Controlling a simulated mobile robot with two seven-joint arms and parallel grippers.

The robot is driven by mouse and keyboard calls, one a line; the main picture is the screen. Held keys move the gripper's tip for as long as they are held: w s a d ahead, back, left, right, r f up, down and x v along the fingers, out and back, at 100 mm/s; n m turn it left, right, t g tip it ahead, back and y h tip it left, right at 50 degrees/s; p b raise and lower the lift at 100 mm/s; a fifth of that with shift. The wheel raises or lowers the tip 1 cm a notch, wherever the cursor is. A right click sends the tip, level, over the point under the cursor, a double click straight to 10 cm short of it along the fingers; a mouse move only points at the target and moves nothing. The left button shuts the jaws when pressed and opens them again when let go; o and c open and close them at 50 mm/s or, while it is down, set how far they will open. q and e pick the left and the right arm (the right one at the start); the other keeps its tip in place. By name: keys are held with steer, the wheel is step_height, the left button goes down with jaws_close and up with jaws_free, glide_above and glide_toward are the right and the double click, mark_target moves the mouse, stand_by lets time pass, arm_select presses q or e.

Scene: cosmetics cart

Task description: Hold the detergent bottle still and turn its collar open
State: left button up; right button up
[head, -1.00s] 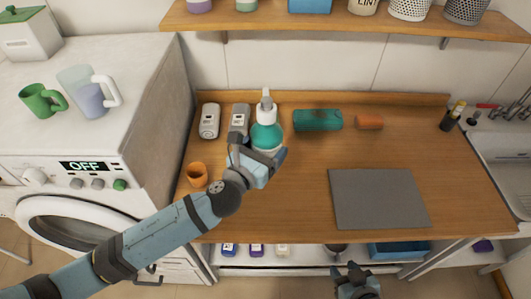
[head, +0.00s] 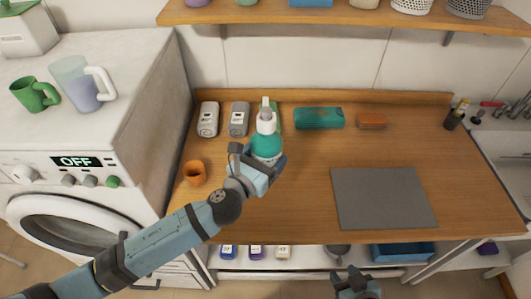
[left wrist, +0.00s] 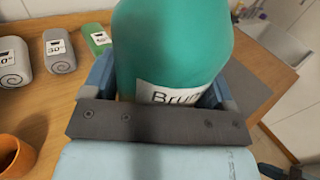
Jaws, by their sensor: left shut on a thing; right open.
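The detergent bottle (head: 266,144) is teal with a white collar (head: 266,123) and a pump top. It stands roughly upright above the left part of the wooden counter. My left gripper (head: 262,164) is shut around its lower body. In the left wrist view the bottle (left wrist: 172,50) fills the middle between the fingers, with a white "Brun..." label partly hidden by the gripper. I cannot tell whether its base touches the counter. My right gripper (head: 352,278) is open and empty at the bottom of the head view, in front of the counter, away from the bottle.
Grey bottles (head: 208,119) (head: 239,119) and a partly hidden green one (left wrist: 95,39) stand behind. An orange cup (head: 194,173) is at left. A grey mat (head: 383,198) lies right; counter between is clear.

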arm_select(q)
step_height(320, 180, down, 5)
steer(key=b, duration=0.3)
steer(key=shift+f, duration=0.1)
step_height(320, 180, down, 8)
steer(key=b, duration=0.6)
steer(key=shift+f+b, duration=0.55)
steer(key=shift+b, duration=0.25)
steer(key=shift+f, duration=0.15)
steer(key=shift+f, duration=0.25)
